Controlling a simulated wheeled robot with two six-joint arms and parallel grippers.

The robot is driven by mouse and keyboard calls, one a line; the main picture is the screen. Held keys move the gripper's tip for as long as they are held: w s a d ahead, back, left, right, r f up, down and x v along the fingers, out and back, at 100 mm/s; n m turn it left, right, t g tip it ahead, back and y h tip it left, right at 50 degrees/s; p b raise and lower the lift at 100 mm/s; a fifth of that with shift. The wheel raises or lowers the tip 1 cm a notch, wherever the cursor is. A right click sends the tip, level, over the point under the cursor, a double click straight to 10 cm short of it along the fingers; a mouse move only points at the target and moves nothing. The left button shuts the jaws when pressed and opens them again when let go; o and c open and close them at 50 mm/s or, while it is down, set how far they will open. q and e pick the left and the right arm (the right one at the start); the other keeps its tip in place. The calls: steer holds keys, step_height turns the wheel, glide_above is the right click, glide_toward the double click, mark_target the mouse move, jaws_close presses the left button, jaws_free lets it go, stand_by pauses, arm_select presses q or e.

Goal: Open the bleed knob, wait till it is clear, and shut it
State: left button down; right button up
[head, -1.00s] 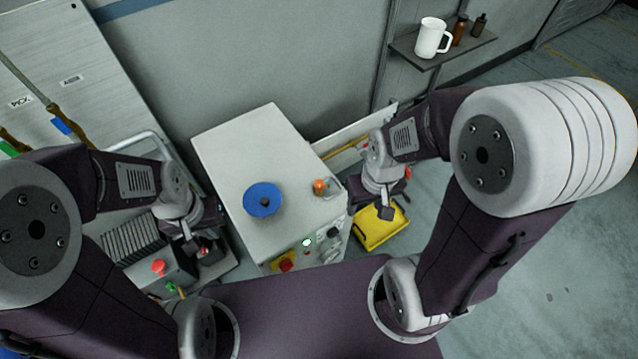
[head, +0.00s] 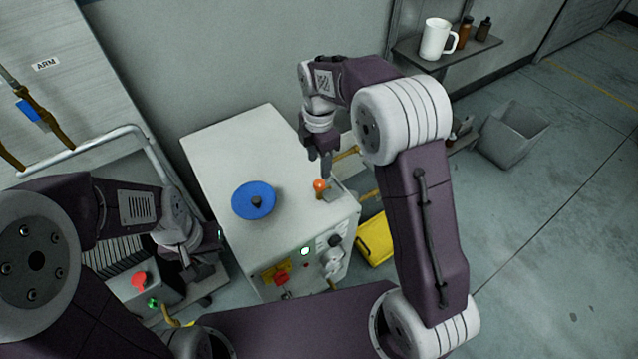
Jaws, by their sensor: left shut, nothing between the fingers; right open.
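The white cabinet (head: 215,150) stands in the middle of the head view. A small orange-red knob (head: 320,185) sits on its top near the right edge, with a small grey fitting (head: 334,195) beside it. I take this for the bleed knob; its turn position is too small to tell. My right gripper (head: 323,170) is open, pointing down just above and behind the knob, and I cannot tell whether it touches it. My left gripper (head: 205,262) is shut and empty, left of the cabinet and partly hidden in shadow.
A blue disc (head: 254,201) with a dark hub lies on the cabinet top. The cabinet front has a lit lamp (head: 304,251), a red-yellow switch (head: 279,274) and dials. A red button (head: 139,279) is at lower left. A yellow bin (head: 374,240) stands to the right.

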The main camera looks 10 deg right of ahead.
mark_target(319, 183)
step_height(319, 183, down, 8)
steer(key=shift+f+b, duration=0.1)
steer(key=shift+b, duration=0.65)
jaws_close()
